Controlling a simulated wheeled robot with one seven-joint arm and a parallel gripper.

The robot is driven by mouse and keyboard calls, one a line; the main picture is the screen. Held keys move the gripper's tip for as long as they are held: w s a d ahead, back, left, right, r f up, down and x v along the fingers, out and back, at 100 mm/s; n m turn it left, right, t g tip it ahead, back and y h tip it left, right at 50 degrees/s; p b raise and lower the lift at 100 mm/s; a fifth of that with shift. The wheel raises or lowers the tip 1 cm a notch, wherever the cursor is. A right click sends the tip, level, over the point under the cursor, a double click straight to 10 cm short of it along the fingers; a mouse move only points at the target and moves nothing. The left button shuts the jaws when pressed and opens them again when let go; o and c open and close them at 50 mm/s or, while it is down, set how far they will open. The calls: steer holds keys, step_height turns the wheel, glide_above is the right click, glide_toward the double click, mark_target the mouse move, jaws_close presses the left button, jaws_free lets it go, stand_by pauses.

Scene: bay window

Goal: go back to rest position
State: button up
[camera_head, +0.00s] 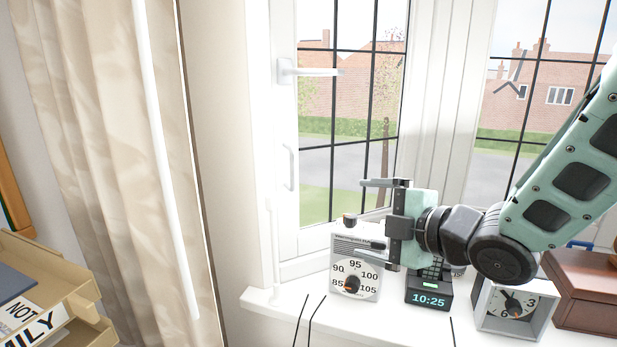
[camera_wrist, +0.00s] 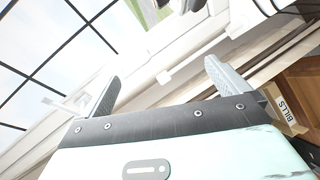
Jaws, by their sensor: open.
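My gripper (camera_head: 370,217) is held level in front of the window, with its fingers pointing left. It is open and empty, one finger above the other with a clear gap. The lower finger is in front of the upper part of a white radio-like box with a dial (camera_head: 355,280) on the sill. I cannot tell whether it touches the box. In the wrist view my gripper's two fingers (camera_wrist: 162,80) are spread apart with nothing between them. My arm reaches in from the right.
On the white windowsill (camera_head: 262,299) are a black device reading 10:25 (camera_head: 428,298), a grey-framed clock (camera_head: 513,306) and a brown wooden box (camera_head: 590,290). A window handle (camera_head: 310,71) sticks out above. A curtain (camera_head: 105,150) and tan letter trays (camera_head: 40,270) stand at left.

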steer(key=s+f+m+g+h, duration=0.2)
steer(key=s+m+g, duration=0.2)
steer(key=s, duration=0.4)
steer(key=s+f+m+g+h, duration=0.3)
steer(key=s+m+g, duration=0.1)
steer(key=s, duration=0.5)
steer(key=s+d+f+m+g+h, duration=0.1)
steer(key=s+f+m+g+h, duration=0.2)
steer(key=s+m, duration=0.3)
steer(key=shift+s+g, duration=0.4)
steer(key=shift+s, duration=0.75)
